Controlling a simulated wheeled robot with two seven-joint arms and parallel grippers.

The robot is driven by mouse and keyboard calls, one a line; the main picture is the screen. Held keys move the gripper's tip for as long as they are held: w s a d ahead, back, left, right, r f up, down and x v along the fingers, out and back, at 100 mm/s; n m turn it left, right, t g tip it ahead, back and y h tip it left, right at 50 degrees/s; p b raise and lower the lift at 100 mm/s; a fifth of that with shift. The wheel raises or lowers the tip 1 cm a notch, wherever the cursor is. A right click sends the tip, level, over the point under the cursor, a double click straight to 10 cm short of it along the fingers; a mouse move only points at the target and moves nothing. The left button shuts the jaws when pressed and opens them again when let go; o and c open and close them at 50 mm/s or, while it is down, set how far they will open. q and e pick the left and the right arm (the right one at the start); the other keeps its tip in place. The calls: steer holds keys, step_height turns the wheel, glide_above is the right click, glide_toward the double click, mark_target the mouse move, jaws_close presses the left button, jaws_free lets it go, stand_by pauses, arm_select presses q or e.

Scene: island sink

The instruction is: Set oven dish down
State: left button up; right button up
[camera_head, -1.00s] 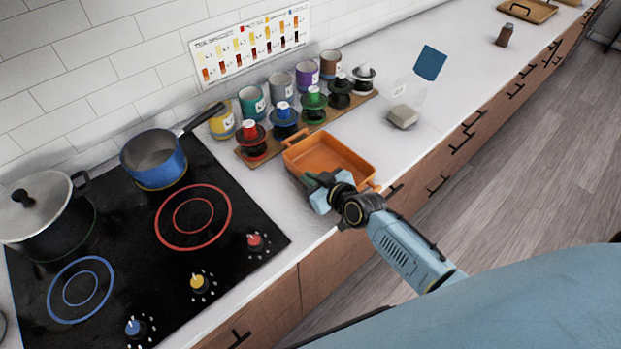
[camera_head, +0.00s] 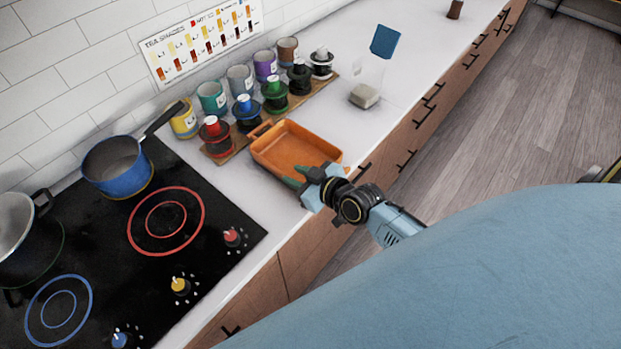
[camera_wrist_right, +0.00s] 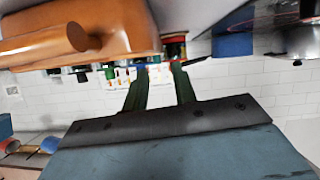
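The orange oven dish (camera_head: 296,140) sits on the white counter, to the right of the black cooktop and in front of the row of spools. It looks level. My right gripper (camera_head: 298,178) is at the dish's front edge. In the right wrist view, the two dark green fingers (camera_wrist_right: 161,86) are apart with nothing between them. The dish (camera_wrist_right: 110,28) and its rounded handle (camera_wrist_right: 50,45) are to the left of the fingers there, outside the gap. My left gripper is in neither view.
Behind the dish, a wooden board (camera_head: 230,148) carries several coloured spools, with cans behind. A blue saucepan (camera_head: 117,170) and a dark pot stand on the cooktop (camera_head: 100,240). A clear container (camera_head: 366,88) stands farther along. The counter between it and the dish is free.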

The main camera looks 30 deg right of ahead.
steer(key=shift+v, duration=2.5)
